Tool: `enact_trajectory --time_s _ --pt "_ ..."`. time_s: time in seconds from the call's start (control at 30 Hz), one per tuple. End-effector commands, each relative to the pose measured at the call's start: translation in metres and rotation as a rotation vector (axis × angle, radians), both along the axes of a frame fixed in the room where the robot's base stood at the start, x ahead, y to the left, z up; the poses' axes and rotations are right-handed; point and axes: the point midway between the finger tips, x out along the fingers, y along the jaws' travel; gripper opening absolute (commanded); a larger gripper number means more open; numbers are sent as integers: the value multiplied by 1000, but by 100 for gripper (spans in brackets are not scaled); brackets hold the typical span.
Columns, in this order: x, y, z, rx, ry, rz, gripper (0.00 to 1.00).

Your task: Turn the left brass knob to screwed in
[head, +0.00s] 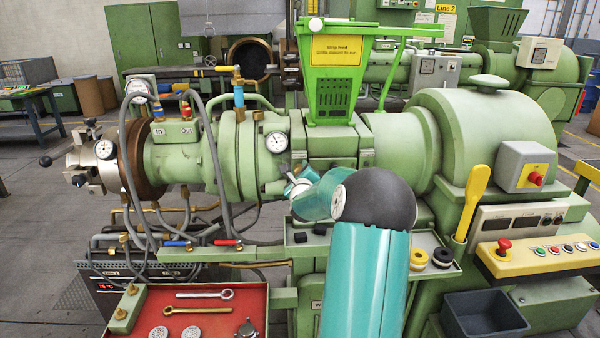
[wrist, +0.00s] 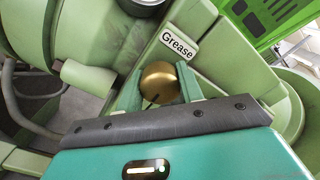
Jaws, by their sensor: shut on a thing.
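A round brass knob (wrist: 159,78) shows in the wrist view, set on the green machine beside a white "Grease" label (wrist: 179,46). My gripper (wrist: 158,92) is shut on this knob, with one finger on each side of it. A short dark mark shows on the knob's near side. In the head view my gripper (head: 291,174) is at the front of the green extruder barrel (head: 240,150), just below a round gauge. My arm hides the knob there, and I cannot tell from the frames whether it is the left one or how far it is screwed in.
A yellow-labelled green hopper (head: 333,70) rises above the barrel. Grey hoses (head: 215,150) hang to the left of my gripper. A red tray (head: 215,310) with tools is at lower left.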

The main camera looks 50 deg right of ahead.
Motion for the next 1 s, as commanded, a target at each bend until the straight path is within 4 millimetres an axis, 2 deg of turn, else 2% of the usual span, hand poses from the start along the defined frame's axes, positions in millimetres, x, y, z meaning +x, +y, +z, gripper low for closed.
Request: enact_trajectory --time_s 0.67,0.7,0.77,1.0 --pt "0 0 -2 47 -49 0 14" --pt "0 0 -2 47 -49 0 45" --pt "0 0 -1 47 -49 0 56" --pt "0 0 -1 45 -49 0 59"
